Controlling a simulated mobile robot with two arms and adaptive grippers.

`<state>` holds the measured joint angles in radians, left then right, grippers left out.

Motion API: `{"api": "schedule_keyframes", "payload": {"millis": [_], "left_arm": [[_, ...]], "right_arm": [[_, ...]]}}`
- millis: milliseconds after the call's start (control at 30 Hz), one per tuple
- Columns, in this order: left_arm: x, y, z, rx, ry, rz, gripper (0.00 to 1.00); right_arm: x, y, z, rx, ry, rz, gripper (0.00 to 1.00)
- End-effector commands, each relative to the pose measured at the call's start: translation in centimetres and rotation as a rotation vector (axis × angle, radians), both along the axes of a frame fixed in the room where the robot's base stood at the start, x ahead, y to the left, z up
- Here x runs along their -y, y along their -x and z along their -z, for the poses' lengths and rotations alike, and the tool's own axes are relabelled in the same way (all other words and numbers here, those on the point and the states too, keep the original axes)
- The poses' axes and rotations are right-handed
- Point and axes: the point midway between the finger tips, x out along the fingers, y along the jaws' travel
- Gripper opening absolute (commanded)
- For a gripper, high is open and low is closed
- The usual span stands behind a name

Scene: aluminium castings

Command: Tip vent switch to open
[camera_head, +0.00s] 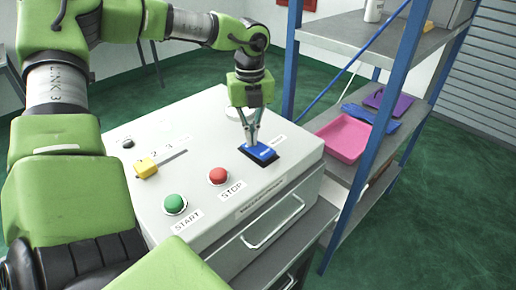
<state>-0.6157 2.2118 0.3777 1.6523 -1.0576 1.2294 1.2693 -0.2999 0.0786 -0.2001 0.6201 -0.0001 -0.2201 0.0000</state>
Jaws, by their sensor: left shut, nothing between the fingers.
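The vent switch is a blue rocker (262,152) in a dark frame on the top of a light grey control box (205,145). A small label lies beside it, too small to read. My left gripper (250,144) points down with its fingers shut and empty. Its tips are at the left, far part of the rocker, and I cannot tell whether they touch it. The gripper hides a little of the switch's far side. My right gripper is not in view.
A red STOP button (218,176), a green START button (175,204) and a yellow slider knob (146,167) are on the same box. A blue-posted shelf (350,35) with a pink tray (343,139) stands close on the right.

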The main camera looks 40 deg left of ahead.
Motion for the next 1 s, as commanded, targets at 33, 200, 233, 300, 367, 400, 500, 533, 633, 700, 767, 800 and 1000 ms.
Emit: {"api": "schedule_keyframes", "payload": {"millis": [33,200,233,300,367,400,500,533,633,700,767,800,1000], "left_arm": [[0.0,0.0,0.0,0.0,0.0,0.0,0.0],[0.0,0.0,-0.6,0.0,0.0,0.0,0.0],[0.0,0.0,-0.7,0.0,0.0,0.0,0.0],[0.0,0.0,-1.3,0.001,-0.001,0.0,0.0],[0.0,0.0,-1.8,0.001,-0.002,0.0,0.0],[0.0,0.0,-2.1,0.001,-0.002,0.0,0.0],[0.0,0.0,-2.9,0.001,-0.002,0.0,0.0],[0.0,0.0,-3.2,0.001,-0.001,0.0,0.0],[0.0,0.0,-4.0,0.001,-0.002,0.0,0.0],[0.0,0.0,-4.5,0.001,-0.002,0.0,0.0],[0.0,0.0,-5.0,0.001,-0.001,0.0,0.0],[0.0,0.0,-5.3,0.001,-0.001,0.0,0.0],[0.0,0.0,-6.9,0.001,-0.002,0.001,0.0]], "right_arm": [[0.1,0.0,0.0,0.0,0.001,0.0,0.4],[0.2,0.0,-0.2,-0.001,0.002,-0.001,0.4],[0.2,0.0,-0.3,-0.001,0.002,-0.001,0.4],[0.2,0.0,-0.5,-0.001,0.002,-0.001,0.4],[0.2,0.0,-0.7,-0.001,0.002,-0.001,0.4],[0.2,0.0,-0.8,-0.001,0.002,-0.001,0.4],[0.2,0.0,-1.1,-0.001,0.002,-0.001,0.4],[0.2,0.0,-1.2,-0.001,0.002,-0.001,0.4],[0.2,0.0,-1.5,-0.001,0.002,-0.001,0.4],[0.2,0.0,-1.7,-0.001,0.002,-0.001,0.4],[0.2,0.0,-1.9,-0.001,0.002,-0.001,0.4],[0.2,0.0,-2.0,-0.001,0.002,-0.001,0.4],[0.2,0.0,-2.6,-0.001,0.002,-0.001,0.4]]}}
